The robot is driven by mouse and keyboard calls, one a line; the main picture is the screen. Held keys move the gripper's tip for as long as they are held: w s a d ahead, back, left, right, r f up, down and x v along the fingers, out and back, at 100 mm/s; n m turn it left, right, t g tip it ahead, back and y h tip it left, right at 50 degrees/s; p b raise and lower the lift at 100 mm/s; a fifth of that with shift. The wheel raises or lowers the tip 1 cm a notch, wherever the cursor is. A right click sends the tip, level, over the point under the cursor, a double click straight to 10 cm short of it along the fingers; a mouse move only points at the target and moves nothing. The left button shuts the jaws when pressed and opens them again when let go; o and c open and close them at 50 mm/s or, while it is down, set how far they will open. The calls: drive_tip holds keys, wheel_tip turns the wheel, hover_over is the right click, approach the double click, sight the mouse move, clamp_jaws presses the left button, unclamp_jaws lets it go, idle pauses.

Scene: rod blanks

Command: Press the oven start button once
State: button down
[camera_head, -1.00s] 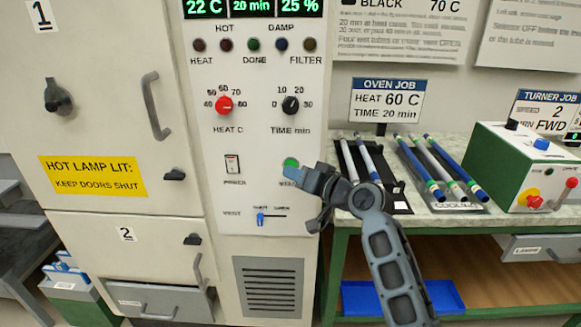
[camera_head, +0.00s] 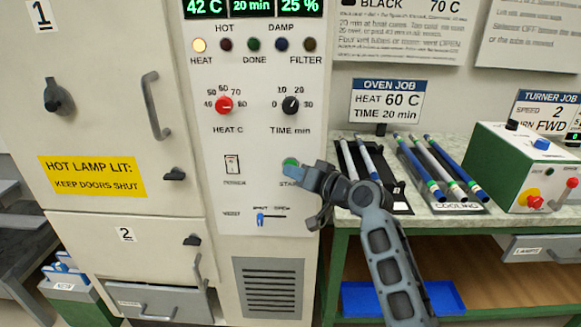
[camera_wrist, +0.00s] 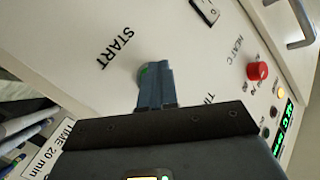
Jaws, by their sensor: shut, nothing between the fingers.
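The green start button (camera_head: 290,163) is on the oven's control panel (camera_head: 262,190), above the partly covered START label. It also shows in the wrist view (camera_wrist: 144,70), partly hidden behind my fingers. My gripper (camera_head: 296,172) is shut and empty, its fingertips at the button in the head view. In the wrist view the closed fingers (camera_wrist: 155,80) overlap the button; I cannot tell whether they touch it. The display (camera_head: 253,9) reads 42 C, 20 min and 25 %. The HEAT lamp (camera_head: 199,45) is lit; the HOT, DONE, DAMP and FILTER lamps look dark.
The red heat knob (camera_head: 224,105), time knob (camera_head: 290,104), power switch (camera_head: 232,164) and vent slider (camera_head: 261,219) are close by on the panel. A bench (camera_head: 450,222) with several rods and a green-and-white turner box (camera_head: 515,165) stands to the right.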

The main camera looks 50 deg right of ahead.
drive_tip(key=shift+s+a, duration=0.5)
drive_tip(key=shift+a, duration=0.1)
idle(0.3)
drive_tip(key=shift+s+a+p, duration=0.45)
drive_tip(key=shift+s+a, duration=0.35)
drive_tip(key=shift+a, duration=0.2)
drive_tip(key=shift+s+a+p, duration=0.4)
drive_tip(key=shift+s+a, duration=0.35)
drive_tip(key=shift+a, duration=0.25)
drive_tip(key=s+a+f+n+g, duration=0.1)
drive_tip(key=s+a+f+n, duration=0.1)
drive_tip(key=s+a+f, duration=0.5)
drive_tip(key=s+a+f+n+g, duration=0.15)
drive_tip(key=s+a, duration=0.35)
drive_tip(key=s, duration=0.6)
drive_tip(key=s+a+r+n+y, duration=0.1)
drive_tip(key=s+a+r+n, duration=0.1)
drive_tip(key=s+a, duration=0.3)
drive_tip(key=s+a+r+n+t+y, duration=0.1)
drive_tip(key=s+a+r+n, duration=0.2)
drive_tip(key=s, duration=0.9)
wheel_tip(320, 180, up, 2)
drive_tip(key=shift+a+r, duration=0.1)
drive_tip(key=shift+a, duration=0.8)
